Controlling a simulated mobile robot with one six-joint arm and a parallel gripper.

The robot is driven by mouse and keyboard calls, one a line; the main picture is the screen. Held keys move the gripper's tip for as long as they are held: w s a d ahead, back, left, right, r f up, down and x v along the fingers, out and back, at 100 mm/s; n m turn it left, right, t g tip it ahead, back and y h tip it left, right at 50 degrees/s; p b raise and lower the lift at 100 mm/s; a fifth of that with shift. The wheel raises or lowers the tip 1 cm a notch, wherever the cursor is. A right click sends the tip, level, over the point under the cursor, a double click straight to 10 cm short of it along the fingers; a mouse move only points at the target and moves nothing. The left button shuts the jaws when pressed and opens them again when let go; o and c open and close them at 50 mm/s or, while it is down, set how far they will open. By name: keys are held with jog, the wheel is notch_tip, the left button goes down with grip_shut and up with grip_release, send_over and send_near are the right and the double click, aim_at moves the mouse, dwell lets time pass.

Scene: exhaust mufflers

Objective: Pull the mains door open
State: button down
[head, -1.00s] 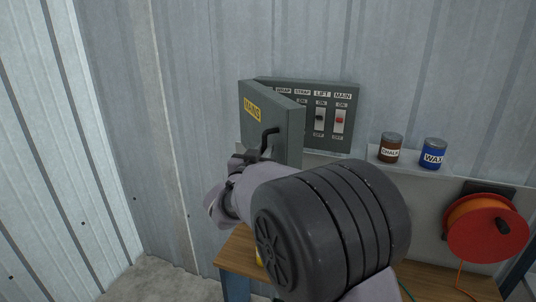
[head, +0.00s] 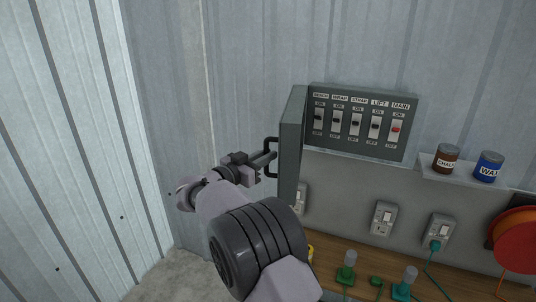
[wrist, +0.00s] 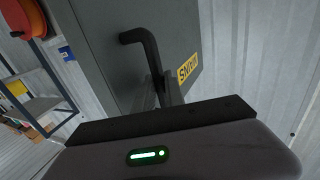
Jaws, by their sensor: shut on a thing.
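The grey mains door (head: 292,145) stands swung well out from its box, seen nearly edge-on in the head view. Its black handle (head: 271,157) sticks out to the left. My gripper (head: 268,158) is shut on the handle. The wrist view shows the door's face (wrist: 100,60) with its yellow label, and the bent black handle (wrist: 146,52) running down between my fingers (wrist: 160,92). The box's switch panel (head: 358,122) is uncovered, with a row of labelled switches and a red one under MAIN at the right.
A shelf right of the box holds a brown chalk tin (head: 446,158) and a blue wax tin (head: 488,166). Sockets (head: 383,218) and plugs sit below, over a wooden bench (head: 375,275). A red reel (head: 517,240) hangs at right. A corrugated wall (head: 60,150) stands at left.

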jog(key=shift+r, duration=0.2)
jog(key=c, duration=1.8)
grip_release()
jog(key=o, duration=0.4)
jog(key=shift+w+d+f, duration=0.1)
jog(key=shift+w+d, duration=0.05)
jog(key=shift+d, duration=0.05)
jog(key=shift+a, duration=0.1)
jog(key=b+v, duration=0.1)
jog(key=v, duration=1.6)
jog(key=shift+a, duration=0.15)
